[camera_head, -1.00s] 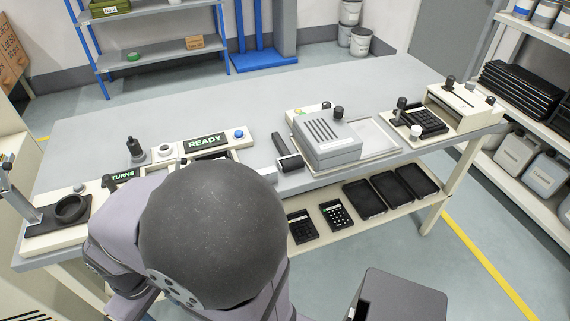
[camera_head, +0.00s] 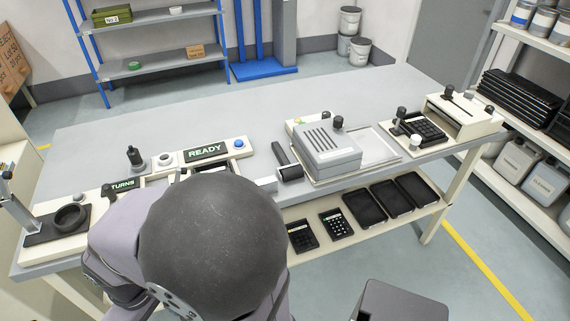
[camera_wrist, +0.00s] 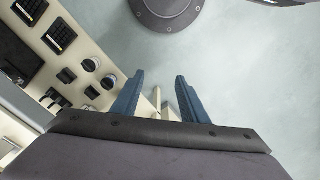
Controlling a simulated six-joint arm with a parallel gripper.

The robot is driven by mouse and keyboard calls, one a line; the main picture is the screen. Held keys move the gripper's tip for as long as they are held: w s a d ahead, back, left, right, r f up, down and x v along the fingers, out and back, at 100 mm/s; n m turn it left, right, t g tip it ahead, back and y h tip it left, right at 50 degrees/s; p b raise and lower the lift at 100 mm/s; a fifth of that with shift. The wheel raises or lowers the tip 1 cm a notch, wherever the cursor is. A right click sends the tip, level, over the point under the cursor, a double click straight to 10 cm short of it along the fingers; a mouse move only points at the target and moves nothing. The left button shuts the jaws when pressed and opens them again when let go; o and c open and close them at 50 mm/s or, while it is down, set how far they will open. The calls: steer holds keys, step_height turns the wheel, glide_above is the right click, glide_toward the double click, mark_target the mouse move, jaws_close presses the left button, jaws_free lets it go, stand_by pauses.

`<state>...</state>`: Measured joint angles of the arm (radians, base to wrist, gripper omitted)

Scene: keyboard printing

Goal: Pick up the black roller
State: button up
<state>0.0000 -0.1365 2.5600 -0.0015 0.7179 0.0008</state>
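The black roller (camera_head: 290,173) lies on the grey table in the head view, just left of the grey slotted machine. Its dark handle (camera_head: 280,153) points toward the back of the table. My gripper (camera_wrist: 158,74) shows in the wrist view with its two blue fingers apart and nothing between them. Floor shows beyond the fingertips. I cannot make out the roller in the wrist view. In the head view my gripper is hidden, and my large rounded dark arm part covers the table's front edge left of the roller.
The grey slotted machine (camera_head: 328,150) stands close to the roller's right. A READY panel (camera_head: 207,151) is to its left. The table (camera_head: 330,105) is clear behind them. Black trays (camera_head: 363,204) and keypads (camera_head: 337,224) lie on the lower shelf. The wrist view shows knobs (camera_wrist: 91,65) at left.

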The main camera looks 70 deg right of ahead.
stand_by(0.5)
steer(key=w+d+r+t+p, duration=0.1)
steer(key=w+d+r+p, duration=0.2)
steer(key=w+d, duration=0.3)
steer(key=w+d+r+t+h+p, duration=0.1)
steer(key=w+d+r+p, duration=0.2)
steer(key=w+d+r, duration=0.3)
steer(key=w+d+r+t+h+p, duration=0.1)
steer(key=w+d+r+t+p, duration=0.1)
steer(key=w+d, duration=0.4)
steer(key=shift+d+r+p, duration=0.45)
steer(key=shift+d+r, duration=0.25)
steer(key=shift+d, duration=0.35)
steer(key=shift+d+r+p, duration=0.45)
steer(key=shift+d+r, duration=0.2)
steer(key=shift+d, duration=0.35)
steer(key=d+r+h, duration=0.1)
steer(key=d, duration=0.4)
steer(key=m+p, duration=0.3)
steer(key=m, duration=0.6)
glide_above(284, 160)
steer(key=shift+s+a+f+g, duration=0.2)
steer(key=shift+a+f, duration=0.05)
steer(key=shift+f, duration=0.4)
steer(key=shift+s+a+f+g, duration=0.15)
steer(key=shift+a+f+g, duration=0.05)
steer(key=shift+f, duration=0.4)
steer(key=shift+p+x, duration=0.4)
steer(key=shift+x, duration=0.7)
steer(key=shift+f, duration=0.1)
